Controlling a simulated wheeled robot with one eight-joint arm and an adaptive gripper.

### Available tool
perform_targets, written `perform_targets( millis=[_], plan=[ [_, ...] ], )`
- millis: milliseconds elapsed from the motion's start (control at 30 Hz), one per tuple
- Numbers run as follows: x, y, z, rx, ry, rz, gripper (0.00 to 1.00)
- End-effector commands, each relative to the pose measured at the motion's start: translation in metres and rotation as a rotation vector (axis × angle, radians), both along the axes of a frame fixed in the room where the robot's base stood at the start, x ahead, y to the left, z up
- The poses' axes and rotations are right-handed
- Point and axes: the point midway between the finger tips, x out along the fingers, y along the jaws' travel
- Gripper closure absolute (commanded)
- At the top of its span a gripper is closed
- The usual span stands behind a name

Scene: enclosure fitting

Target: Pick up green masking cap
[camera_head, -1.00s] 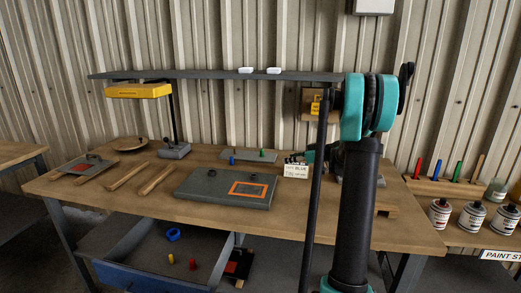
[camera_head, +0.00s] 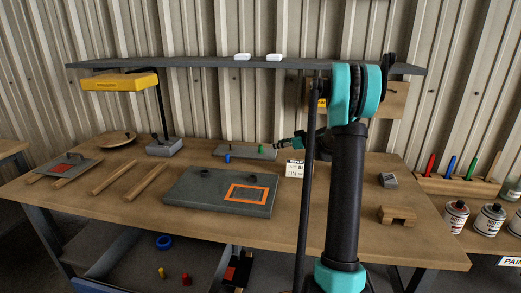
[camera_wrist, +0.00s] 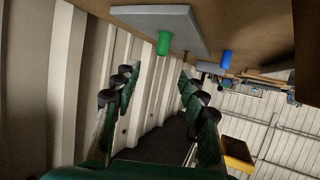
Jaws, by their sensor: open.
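The green masking cap (camera_head: 261,149) stands on a grey plate (camera_head: 240,153) at the back of the workbench. It shows large in the wrist view (camera_wrist: 163,43), beyond the fingertips. A blue cap (camera_head: 227,158) stands at the plate's front left and shows in the wrist view (camera_wrist: 226,60), right of the green one. My gripper (camera_head: 280,143) is low over the bench, just right of the green cap and pointing left toward it. Its fingers (camera_wrist: 155,86) are open, with nothing between them. The green cap is apart from them.
A white label card (camera_head: 295,169) stands near my gripper. A grey panel with an orange frame (camera_head: 191,184) lies in front. A lamp base (camera_head: 164,146) stands at left. A shelf (camera_head: 215,63) runs above the bench. Wooden blocks (camera_head: 397,216) sit at right.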

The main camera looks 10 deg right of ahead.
Motion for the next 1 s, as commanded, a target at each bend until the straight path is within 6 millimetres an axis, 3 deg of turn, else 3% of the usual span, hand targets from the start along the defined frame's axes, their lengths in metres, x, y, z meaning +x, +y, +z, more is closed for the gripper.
perform_targets(
  millis=[300, 633, 1000],
  plan=[
    [0.04, 0.037, -0.023, 0.0, 0.0, 0.001, 0.57],
    [0.053, 0.049, -0.031, 0.0, 0.0, 0.0, 0.57],
    [0.081, 0.079, -0.05, 0.001, 0.001, 0.001, 0.57]
  ],
)
